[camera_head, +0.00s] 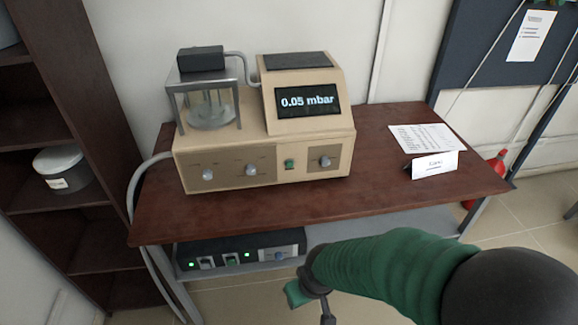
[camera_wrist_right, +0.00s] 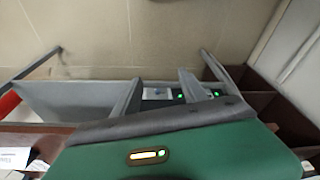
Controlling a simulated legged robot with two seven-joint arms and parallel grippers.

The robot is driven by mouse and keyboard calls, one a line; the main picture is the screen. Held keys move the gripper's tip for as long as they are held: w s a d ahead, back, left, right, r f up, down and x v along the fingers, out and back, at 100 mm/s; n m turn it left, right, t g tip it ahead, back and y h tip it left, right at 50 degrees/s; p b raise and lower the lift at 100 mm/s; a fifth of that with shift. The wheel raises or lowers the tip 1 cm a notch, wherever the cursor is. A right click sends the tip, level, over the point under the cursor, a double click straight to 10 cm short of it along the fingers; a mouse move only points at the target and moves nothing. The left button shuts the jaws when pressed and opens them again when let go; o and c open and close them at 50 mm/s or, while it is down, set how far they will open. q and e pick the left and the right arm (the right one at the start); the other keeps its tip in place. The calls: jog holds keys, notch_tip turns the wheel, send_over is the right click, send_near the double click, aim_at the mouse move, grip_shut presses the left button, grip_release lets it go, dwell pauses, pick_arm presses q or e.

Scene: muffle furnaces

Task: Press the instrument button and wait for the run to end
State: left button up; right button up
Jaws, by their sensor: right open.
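The beige instrument (camera_head: 262,150) stands on the brown table, with a lit display (camera_head: 307,100) reading "0.05 mbar". Its front panel carries a small green button (camera_head: 289,164) between grey knobs. A clear glass chamber (camera_head: 209,108) under a metal frame sits on its left. My right gripper (camera_head: 306,299) is open, below and in front of the table edge, well apart from the button. My green arm partly hides its fingers. The right wrist view looks under the table and does not show the button. My left gripper is not in view.
A black box (camera_head: 240,252) with green lights sits on the lower shelf; it also shows in the right wrist view (camera_wrist_right: 165,94). Paper (camera_head: 426,139) and a folded card (camera_head: 434,165) lie at the table's right. Dark shelving (camera_head: 35,130) stands left. The table front (camera_head: 400,200) is clear.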

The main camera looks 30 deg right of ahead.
grip_shut()
dwell(0.3)
dwell(1.5)
